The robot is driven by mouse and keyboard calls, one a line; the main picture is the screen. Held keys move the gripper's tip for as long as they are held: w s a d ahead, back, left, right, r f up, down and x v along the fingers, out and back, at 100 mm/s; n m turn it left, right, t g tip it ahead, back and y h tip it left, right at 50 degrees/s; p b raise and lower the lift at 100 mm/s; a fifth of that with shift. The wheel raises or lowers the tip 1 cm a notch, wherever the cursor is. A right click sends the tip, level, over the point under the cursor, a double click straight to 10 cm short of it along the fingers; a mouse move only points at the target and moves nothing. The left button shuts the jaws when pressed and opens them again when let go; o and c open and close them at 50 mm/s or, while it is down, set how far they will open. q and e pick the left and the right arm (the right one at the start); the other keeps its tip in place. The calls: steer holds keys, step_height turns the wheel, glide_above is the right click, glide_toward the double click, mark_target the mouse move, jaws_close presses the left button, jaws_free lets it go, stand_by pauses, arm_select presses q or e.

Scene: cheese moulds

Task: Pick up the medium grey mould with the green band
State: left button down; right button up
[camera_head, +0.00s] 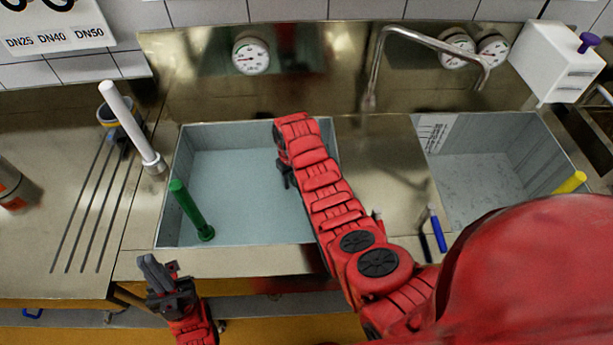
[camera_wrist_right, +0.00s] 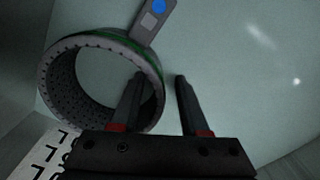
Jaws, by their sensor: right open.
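The grey mould with the green band (camera_wrist_right: 68,55) shows in the right wrist view as an open ring with a perforated wall. The band runs along its outer edge. My right gripper (camera_wrist_right: 160,80) is open just by it. One finger overlaps the ring's opening and the other is outside its right side; I cannot tell whether either touches. In the head view my right arm reaches into the left basin (camera_head: 240,130), its gripper (camera_head: 287,176) is low, and the mould is hidden. My left gripper (camera_head: 157,272) is in front of the counter, its finger gap unclear.
A green-handled tool (camera_head: 190,210) leans in the left basin. The right basin (camera_head: 490,180) has a yellow handle (camera_head: 570,183) at its edge. A blue handle (camera_head: 437,230) lies between the basins. A tap (camera_head: 400,45) stands behind. A grey strip with a blue dot (camera_wrist_right: 154,20) adjoins the mould.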

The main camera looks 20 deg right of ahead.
steer(key=shift+c, duration=0.3)
jaws_close()
stand_by(1.1)
